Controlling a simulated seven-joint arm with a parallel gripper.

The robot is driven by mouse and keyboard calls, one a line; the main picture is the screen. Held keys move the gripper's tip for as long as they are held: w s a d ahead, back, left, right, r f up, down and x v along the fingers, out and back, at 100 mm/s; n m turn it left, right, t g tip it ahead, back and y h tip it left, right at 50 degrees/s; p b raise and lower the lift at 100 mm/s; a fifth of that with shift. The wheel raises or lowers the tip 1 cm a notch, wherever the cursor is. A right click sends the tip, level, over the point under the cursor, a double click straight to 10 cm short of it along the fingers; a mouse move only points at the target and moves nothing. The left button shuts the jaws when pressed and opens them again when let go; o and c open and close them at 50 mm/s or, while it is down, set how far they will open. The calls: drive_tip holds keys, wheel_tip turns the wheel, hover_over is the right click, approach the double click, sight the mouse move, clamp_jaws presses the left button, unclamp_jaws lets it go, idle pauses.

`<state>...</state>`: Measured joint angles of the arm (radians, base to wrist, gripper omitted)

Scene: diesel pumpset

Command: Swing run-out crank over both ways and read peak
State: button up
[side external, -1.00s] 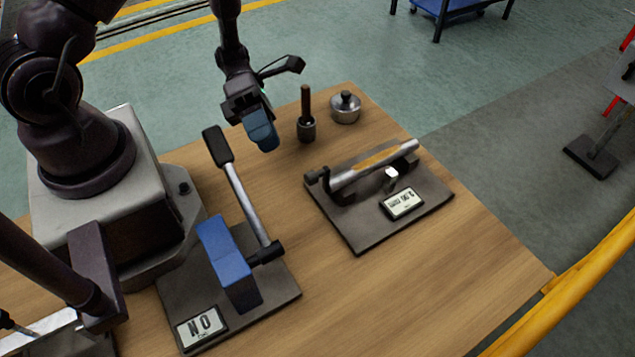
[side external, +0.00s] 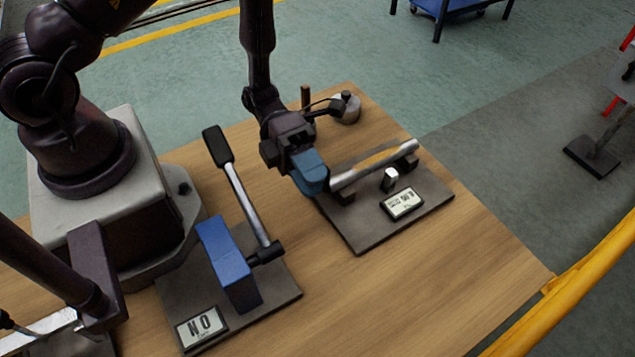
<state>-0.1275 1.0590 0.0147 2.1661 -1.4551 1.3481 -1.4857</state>
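The run-out stand is a dark plate (side external: 365,228) with a silver shaft (side external: 358,170) with a tan middle band, lying across supports. A small silver upright piece (side external: 390,179) stands below the shaft, beside a display (side external: 402,203) with small digits I cannot read surely. My gripper (side external: 313,180) has blue fingertips pointing down at the shaft's left end. It covers the dark crank there, so I cannot tell whether it touches or grips it. Whether the fingers are open or shut does not show.
A blue block (side external: 228,262) with a long lever (side external: 247,203) stands on a second plate left of the stand; its display (side external: 201,326) reads NO. A lidded silver pot (side external: 345,107) and a partly hidden dark handle (side external: 305,97) are behind my gripper. The table's front right (side external: 440,285) is clear.

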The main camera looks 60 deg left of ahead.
drive_tip(key=shift+x, duration=1.05)
clamp_jaws()
